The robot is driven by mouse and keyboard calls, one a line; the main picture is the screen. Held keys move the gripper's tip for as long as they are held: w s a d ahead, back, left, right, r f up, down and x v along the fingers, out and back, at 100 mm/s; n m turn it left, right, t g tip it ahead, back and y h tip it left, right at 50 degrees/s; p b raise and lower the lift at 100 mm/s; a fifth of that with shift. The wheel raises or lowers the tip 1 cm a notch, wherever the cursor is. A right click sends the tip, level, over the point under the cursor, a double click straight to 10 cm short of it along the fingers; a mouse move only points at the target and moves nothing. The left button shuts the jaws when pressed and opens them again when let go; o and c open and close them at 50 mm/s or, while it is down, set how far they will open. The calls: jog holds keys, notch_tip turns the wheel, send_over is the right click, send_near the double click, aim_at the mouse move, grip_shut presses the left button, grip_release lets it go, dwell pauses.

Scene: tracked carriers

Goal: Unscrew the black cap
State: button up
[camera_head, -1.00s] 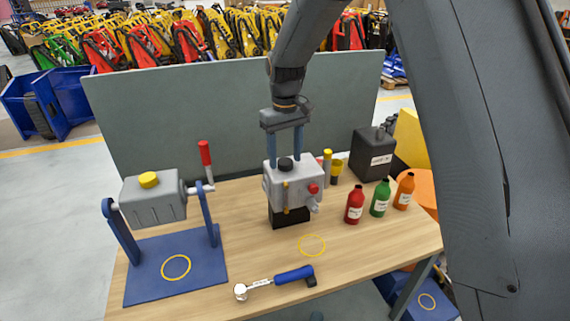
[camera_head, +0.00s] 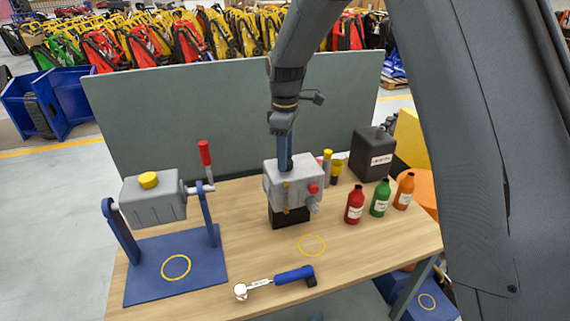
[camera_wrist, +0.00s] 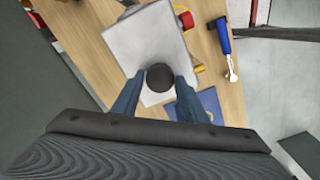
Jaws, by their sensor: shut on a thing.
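The black cap (camera_wrist: 160,77) is a dark round knob on top of the grey gearbox housing (camera_head: 293,184). In the wrist view the cap sits between the fingertips of my gripper (camera_wrist: 157,80), one finger on each side of it. My gripper (camera_head: 286,166) points straight down and is shut on the cap. In the head view the fingers line up one behind the other and hide the cap. The housing stands on a black block (camera_head: 289,216) on the wooden table (camera_head: 250,249). It also shows in the wrist view (camera_wrist: 137,44).
A blue stand (camera_head: 205,267) at left holds another grey housing (camera_head: 153,203) with a yellow cap. A blue-handled wrench (camera_head: 292,274) lies in front. Red (camera_head: 354,205), green (camera_head: 380,198) and orange (camera_head: 404,191) bottles and a black canister (camera_head: 372,153) stand at right.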

jog(key=shift+n, duration=0.3)
jog(key=n, duration=0.5)
jog(key=shift+n, duration=0.4)
jog(key=n, duration=0.4)
jog(key=shift+n, duration=0.9)
jog(key=n, duration=0.3)
jog(key=shift+n, duration=0.3)
jog(key=n, duration=0.4)
jog(key=shift+f, duration=0.1)
